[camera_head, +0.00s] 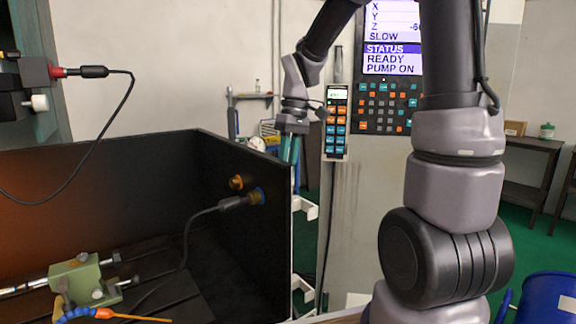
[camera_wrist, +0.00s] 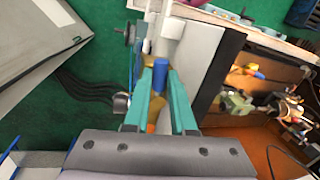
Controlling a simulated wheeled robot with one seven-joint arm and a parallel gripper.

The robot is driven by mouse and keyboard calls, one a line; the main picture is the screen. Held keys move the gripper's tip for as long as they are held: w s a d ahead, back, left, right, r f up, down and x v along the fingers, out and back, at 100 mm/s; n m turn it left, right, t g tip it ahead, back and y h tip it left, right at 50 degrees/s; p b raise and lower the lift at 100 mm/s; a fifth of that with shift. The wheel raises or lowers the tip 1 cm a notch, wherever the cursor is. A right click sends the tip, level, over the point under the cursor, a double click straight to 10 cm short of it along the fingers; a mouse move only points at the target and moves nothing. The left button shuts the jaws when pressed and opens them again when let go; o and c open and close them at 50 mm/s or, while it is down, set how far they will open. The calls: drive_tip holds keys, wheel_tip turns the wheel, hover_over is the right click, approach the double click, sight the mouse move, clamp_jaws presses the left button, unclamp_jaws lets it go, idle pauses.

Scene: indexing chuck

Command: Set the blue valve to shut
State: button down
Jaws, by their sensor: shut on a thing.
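The blue valve (camera_wrist: 160,68) shows in the wrist view as a small blue upright piece between the tips of my gripper (camera_wrist: 158,75). My gripper's two teal fingers are closed on it. In the head view my gripper (camera_head: 290,150) points down behind the dark bin's right wall, and the valve is hidden there. Which way the valve handle is turned cannot be told from these frames.
A dark open enclosure (camera_head: 215,250) with a cabled plug (camera_head: 235,202) stands left of my gripper. A control panel (camera_head: 390,105) and a keypad pendant (camera_head: 336,122) are just to the right. A blue bin (camera_head: 548,295) stands at the lower right.

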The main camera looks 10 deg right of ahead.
idle(0.3)
drive_tip(key=c, duration=0.8)
unclamp_jaws()
drive_tip(key=shift+o, duration=0.2)
